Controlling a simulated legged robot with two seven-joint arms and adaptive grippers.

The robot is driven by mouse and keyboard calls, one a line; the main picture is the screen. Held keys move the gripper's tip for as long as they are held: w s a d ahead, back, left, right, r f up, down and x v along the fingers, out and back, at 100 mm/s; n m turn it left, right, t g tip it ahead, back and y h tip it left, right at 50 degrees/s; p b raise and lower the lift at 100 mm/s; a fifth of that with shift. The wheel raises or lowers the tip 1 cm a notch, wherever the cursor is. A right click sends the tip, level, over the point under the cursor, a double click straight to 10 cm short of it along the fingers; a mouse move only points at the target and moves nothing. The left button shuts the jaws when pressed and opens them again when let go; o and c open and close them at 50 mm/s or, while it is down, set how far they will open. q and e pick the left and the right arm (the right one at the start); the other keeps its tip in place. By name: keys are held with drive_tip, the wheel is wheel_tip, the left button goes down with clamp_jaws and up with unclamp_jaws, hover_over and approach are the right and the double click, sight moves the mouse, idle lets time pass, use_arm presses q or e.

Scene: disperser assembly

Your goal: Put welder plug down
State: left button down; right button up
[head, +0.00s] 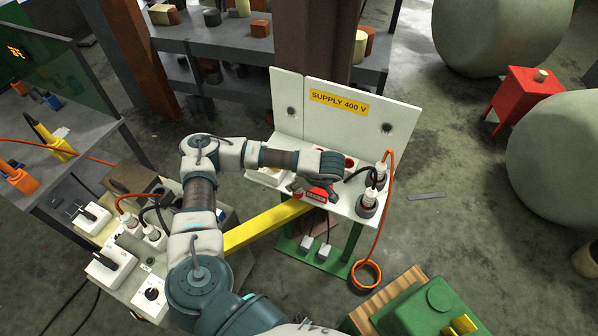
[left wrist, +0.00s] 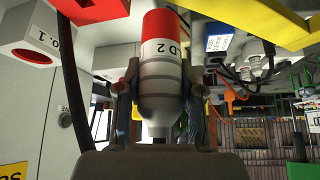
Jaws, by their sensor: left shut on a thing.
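In the left wrist view the welder plug (left wrist: 163,85), a grey ribbed body with a red end and a white "D 2" label, sits between the two fingers of my left gripper (left wrist: 163,92). The gripper is shut on it. I cannot tell whether the plug touches the shelf. My right gripper is not in view.
Two white-and-grey plugs with cables (head: 369,198) stand at the shelf's right end. A yellow bar (head: 262,226) runs below my arm. An orange cable (head: 366,274) hangs to a coil on the floor. A "No. 1" socket box (left wrist: 35,50) is beside the plug.

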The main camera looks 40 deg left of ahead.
use_arm(q)
drive_tip(key=w+a, duration=0.1)
drive_tip(key=w+a+p, duration=0.1)
drive_tip(key=w+a, duration=0.3)
drive_tip(key=shift+w+f, duration=0.15)
drive_tip(key=shift+f, duration=0.2)
wheel_tip(320, 180, down, 3)
drive_tip(key=shift+d+f+p, duration=0.1)
drive_tip(key=shift+f+p, duration=0.05)
drive_tip(key=shift+p, duration=0.4)
drive_tip(key=c, duration=0.7)
unclamp_jaws()
drive_tip(key=b+v, duration=0.1)
drive_tip(key=v, duration=1.1)
drive_tip(key=shift+b, duration=0.4)
